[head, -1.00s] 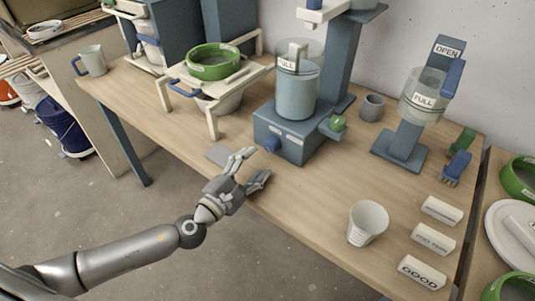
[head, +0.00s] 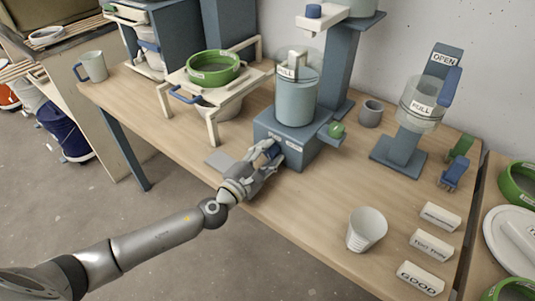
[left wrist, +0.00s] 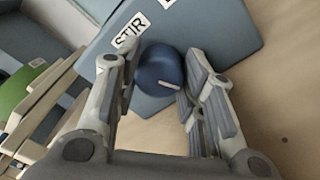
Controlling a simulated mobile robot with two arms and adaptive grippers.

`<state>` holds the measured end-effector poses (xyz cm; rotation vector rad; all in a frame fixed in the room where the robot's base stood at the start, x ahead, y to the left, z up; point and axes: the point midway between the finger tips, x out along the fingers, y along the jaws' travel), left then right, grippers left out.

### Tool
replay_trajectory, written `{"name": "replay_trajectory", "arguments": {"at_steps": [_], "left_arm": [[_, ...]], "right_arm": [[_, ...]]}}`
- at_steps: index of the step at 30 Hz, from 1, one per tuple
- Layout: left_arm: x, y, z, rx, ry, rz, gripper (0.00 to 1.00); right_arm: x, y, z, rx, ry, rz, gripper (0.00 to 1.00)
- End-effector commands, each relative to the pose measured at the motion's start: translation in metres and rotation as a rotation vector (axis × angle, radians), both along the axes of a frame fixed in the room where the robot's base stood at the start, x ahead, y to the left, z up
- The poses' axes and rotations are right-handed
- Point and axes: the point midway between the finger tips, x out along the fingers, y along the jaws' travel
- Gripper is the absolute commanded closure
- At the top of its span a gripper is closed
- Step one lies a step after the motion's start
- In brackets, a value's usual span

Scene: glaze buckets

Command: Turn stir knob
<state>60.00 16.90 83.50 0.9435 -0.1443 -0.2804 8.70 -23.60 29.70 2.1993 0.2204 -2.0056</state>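The stir knob is a dark blue round knob (left wrist: 158,72) with a pale pointer line, on the front of a blue-grey box (head: 304,133) below a STIR label (left wrist: 131,31). The box carries a clear cylinder marked FULL (head: 296,94). My left gripper (head: 269,152) is at the box front; its fingers partly hide the knob (head: 274,149) in the head view. In the left wrist view the gripper (left wrist: 163,67) is open, one finger on each side of the knob. Whether either finger touches it I cannot tell. My right gripper is not in view.
A green tap knob (head: 337,131) sticks out at the box's right side. A cream stand with a green sieve (head: 214,76) is to the left. A white cup (head: 366,230) and label blocks (head: 430,244) are to the right. The table front between is clear.

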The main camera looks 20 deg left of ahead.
Motion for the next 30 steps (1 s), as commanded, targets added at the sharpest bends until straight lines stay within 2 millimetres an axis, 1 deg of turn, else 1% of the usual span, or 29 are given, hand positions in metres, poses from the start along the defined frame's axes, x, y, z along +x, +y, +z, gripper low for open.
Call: {"name": "replay_trajectory", "arguments": {"at_steps": [1, 4, 5, 11, 17, 23, 30], "left_arm": [[-0.0001, 0.0001, -0.0001, 0.000, 0.000, 0.000, 0.74], [-0.0002, 0.0001, -0.0001, 0.000, 0.000, 0.000, 0.87], [-0.0002, 0.0001, -0.0001, 0.000, 0.000, 0.000, 0.88], [-0.0003, 0.0002, -0.0001, -0.014, 0.006, 0.000, 0.88], [-0.0004, 0.0000, 0.0001, -0.083, 0.031, 0.000, 0.88], [-0.0002, -0.0002, 0.0007, -0.222, 0.081, 0.000, 0.88], [-0.0004, 0.0001, 0.0004, -0.434, 0.159, 0.000, 0.88]], "right_arm": [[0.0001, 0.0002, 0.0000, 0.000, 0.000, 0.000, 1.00], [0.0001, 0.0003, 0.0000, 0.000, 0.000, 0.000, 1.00], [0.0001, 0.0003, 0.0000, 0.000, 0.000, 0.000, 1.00], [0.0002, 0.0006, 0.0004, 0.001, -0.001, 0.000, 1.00], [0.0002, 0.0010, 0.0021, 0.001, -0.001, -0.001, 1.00], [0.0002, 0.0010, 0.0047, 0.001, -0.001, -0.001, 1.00], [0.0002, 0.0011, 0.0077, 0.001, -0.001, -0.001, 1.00]]}}
